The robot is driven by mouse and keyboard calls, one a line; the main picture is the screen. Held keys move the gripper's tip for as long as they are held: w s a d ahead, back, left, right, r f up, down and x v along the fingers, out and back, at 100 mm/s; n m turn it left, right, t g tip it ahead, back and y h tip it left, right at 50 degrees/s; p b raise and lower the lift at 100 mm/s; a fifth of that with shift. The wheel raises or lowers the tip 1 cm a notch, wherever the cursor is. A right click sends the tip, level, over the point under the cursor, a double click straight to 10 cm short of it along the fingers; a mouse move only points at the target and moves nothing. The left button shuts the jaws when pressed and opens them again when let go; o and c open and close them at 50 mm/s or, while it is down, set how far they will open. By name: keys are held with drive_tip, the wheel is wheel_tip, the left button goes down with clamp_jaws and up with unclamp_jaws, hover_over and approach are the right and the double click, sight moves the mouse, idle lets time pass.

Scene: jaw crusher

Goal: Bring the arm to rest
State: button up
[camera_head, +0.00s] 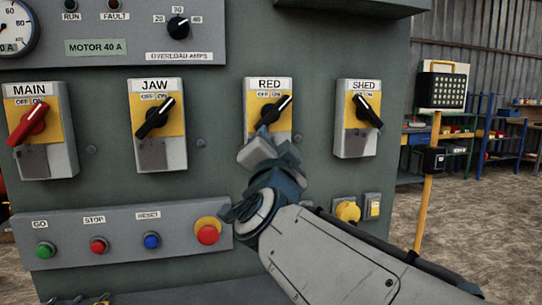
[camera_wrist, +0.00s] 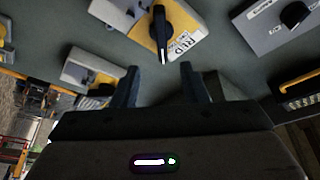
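My gripper (camera_head: 262,142) is in front of the lower part of the RED switch box (camera_head: 254,92) in the head view. In the wrist view my gripper (camera_wrist: 160,82) has its two dark fingers apart with nothing between them. The black RED knob (camera_head: 276,109) tilts up and right toward ON. A black knob (camera_wrist: 161,32) on a yellow plate lies beyond the fingertips in the wrist view, apart from them. The arm reaches in from the lower right; the gripper hides the RED box's lower part.
MAIN (camera_head: 28,122), JAW (camera_head: 154,119) and SHED (camera_head: 369,110) switches flank RED. A button strip (camera_head: 122,234) with a red mushroom button (camera_head: 208,231) is lower left. A yellow knob (camera_head: 347,211) sits near my arm. A yellow post (camera_head: 428,190) stands right; floor beyond looks open.

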drive_tip(key=s+d+f+n+g+y+p, duration=0.1)
drive_tip(key=s+d+f+n+g+p, duration=0.1)
drive_tip(key=d+f+n+g+p, duration=0.25)
drive_tip(key=s+d+f+n+g+y+p, duration=0.1)
drive_tip(key=s+f+n+g+y+p, duration=0.15)
drive_tip(key=f+n+g+p, duration=0.3)
drive_tip(key=s+d+f+g+h+p, duration=0.1)
drive_tip(key=s+d+f+g+p, duration=0.3)
drive_tip(key=s, duration=0.3)
drive_tip(key=s+d+f+g+h+p, duration=0.2)
drive_tip(key=s+d+f+g+p, duration=0.2)
drive_tip(key=s, duration=0.4)
drive_tip(key=shift+s+d+m, duration=0.15)
drive_tip(key=shift+d+m, duration=0.25)
drive_tip(key=shift+d, duration=0.3)
drive_tip(key=shift+r+h, duration=0.1)
drive_tip(key=shift+h, duration=0.15)
drive_tip(key=shift+c, duration=0.4)
